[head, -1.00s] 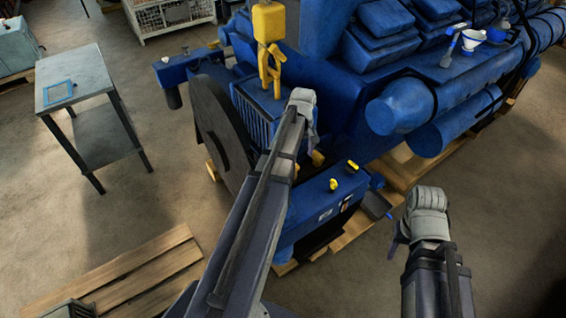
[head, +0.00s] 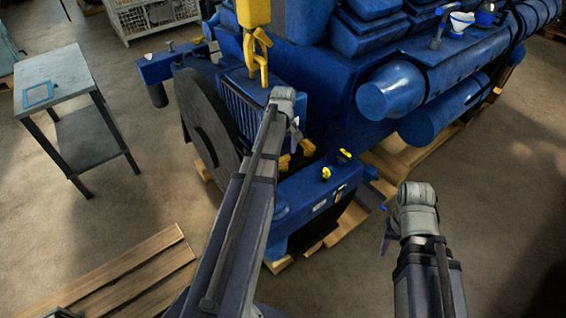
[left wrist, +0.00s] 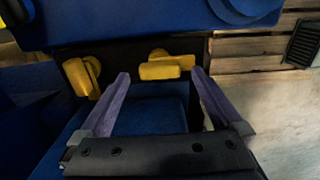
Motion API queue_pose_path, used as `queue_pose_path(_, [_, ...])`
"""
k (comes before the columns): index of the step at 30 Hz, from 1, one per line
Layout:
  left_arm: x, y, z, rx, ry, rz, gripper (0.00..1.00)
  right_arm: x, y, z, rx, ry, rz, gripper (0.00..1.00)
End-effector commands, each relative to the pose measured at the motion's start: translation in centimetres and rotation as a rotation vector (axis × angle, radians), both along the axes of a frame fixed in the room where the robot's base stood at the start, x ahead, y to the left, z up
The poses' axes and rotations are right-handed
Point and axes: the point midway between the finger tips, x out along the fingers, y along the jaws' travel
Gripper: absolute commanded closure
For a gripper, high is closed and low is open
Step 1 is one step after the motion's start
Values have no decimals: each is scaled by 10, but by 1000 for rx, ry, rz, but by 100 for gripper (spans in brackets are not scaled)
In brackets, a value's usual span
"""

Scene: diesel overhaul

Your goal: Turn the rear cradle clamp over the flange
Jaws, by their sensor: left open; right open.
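Two yellow clamps show in the left wrist view: one (left wrist: 78,76) at left, and one (left wrist: 163,69) between the fingertips, seen beyond them. In the head view, yellow clamp parts (head: 307,147) and (head: 283,162) show at the blue engine block's lower edge, partly behind my arm. I cannot tell which is the rear one, and the flange is not clearly distinguishable. My left gripper (left wrist: 160,76) is open and its purple fingers point at the clamps; contact is not clear. In the head view its fingers (head: 297,135) are mostly hidden. My right gripper (head: 386,238) is open, apart, at lower right.
A yellow hoist hook (head: 255,55) hangs over the block. A blue box (head: 310,205) with yellow knobs stands close to my left arm. A large dark disc (head: 205,120) stands left. A grey table (head: 55,70) and pallet (head: 130,275) are farther left. Open floor lies at right.

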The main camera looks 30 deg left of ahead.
Motion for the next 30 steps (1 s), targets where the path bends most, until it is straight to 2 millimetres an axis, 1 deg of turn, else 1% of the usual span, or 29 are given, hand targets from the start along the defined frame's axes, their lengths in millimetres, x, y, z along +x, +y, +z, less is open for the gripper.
queue_pose_path(1, [0,0,-12,0,0,0,0,0,0,-12,0,0,2,50])
queue_pose_path(4, [0,0,-18,0,0,0,0,0,0,-18,-1,0,4,50])
queue_pose_path(14, [0,0,-19,0,0,0,0,0,0,-19,-1,0,5,50])
queue_pose_path(17, [0,0,-19,0,0,0,10,0,0,-19,-1,0,5,50])
queue_pose_path(30, [0,0,-19,0,0,0,60,0,0,-19,-1,0,5,50])
